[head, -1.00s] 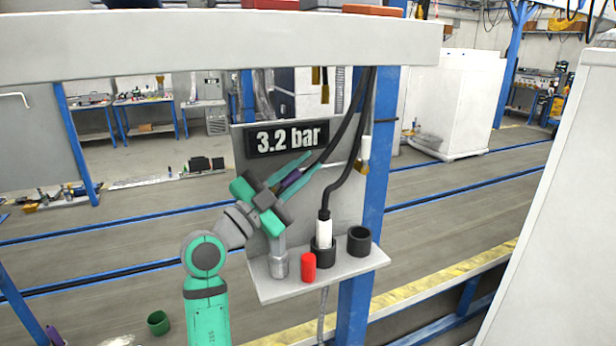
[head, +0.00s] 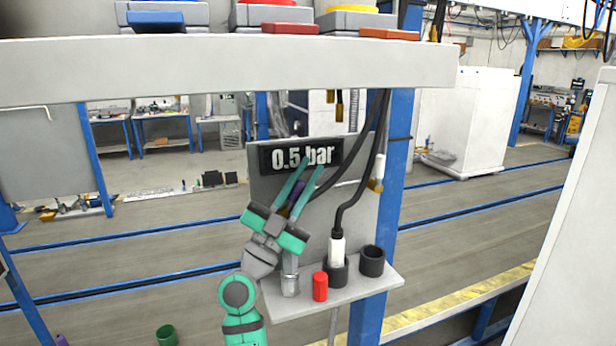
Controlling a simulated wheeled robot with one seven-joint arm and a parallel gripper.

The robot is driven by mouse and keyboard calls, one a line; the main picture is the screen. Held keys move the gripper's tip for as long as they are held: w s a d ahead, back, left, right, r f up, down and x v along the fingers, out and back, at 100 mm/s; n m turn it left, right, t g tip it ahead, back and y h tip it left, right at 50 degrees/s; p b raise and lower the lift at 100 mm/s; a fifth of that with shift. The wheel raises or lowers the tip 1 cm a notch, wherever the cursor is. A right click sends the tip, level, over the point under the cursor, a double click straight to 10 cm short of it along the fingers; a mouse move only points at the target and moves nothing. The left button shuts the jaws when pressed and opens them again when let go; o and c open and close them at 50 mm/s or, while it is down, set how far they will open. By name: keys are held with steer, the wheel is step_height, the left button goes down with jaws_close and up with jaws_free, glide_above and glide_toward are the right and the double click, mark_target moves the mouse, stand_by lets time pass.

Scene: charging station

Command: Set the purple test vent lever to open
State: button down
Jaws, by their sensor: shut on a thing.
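The purple test vent lever (head: 296,203) stands in front of the grey panel, tilted up and to the right, on a grey metal fitting (head: 290,275) on the panel's shelf. My gripper (head: 313,164) reaches up to it from the lower left, its two green fingers on either side of the lever. It is shut on the lever. The fingers and gripper body hide part of the lever. The display (head: 300,155) above reads 0.5 bar, partly crossed by the fingertips.
The shelf (head: 345,300) also holds a red cap (head: 320,286), a black socket with a white plug (head: 337,250) and an empty black socket (head: 372,261). Black cables hang to the right. A blue post (head: 395,160) and a white beam (head: 220,62) bound the space.

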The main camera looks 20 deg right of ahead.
mark_target(291, 202)
steer(key=shift+f, duration=0.1)
steer(key=c, duration=1.7)
jaws_free()
steer(key=shift+o, duration=0.2)
steer(key=shift+s, duration=0.1)
steer(key=v, duration=1)
steer(key=shift+s+a+f, duration=0.1)
steer(key=shift+a+f, duration=0.15)
steer(key=shift+a, duration=0.05)
steer(key=shift+c, duration=0.4)
